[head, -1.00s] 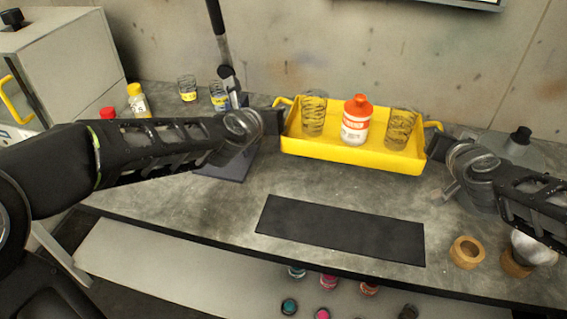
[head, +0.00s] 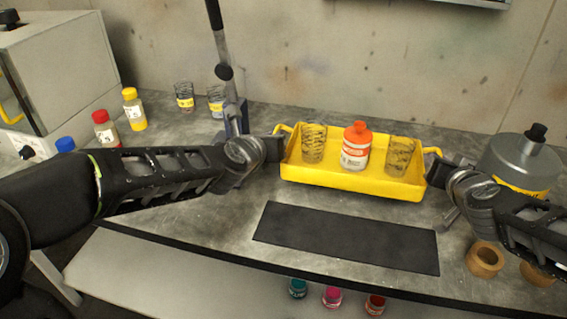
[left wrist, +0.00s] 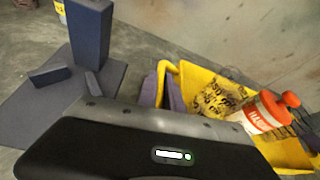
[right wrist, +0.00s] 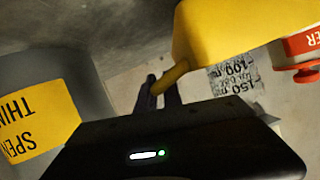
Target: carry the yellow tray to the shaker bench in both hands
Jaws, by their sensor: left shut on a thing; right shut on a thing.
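The yellow tray (head: 350,181) is held level between my two grippers in the head view, over the back part of the bench. It carries two clear marked cups (head: 313,143) (head: 399,155) and a white bottle with an orange cap (head: 355,147) between them, all upright. My left gripper (head: 279,149) is shut on the tray's left handle, which also shows in the left wrist view (left wrist: 163,85). My right gripper (head: 433,166) is shut on the right handle, seen in the right wrist view (right wrist: 172,78). I cannot tell the tray's exact height above the bench.
A black mat (head: 345,237) lies in front of the tray. A dark stand with a pole (head: 232,110) is close by my left gripper. A grey thinner can (head: 520,165) and wooden rings (head: 485,259) are at right. Bottles (head: 134,109) and a grey cabinet (head: 65,65) are at left.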

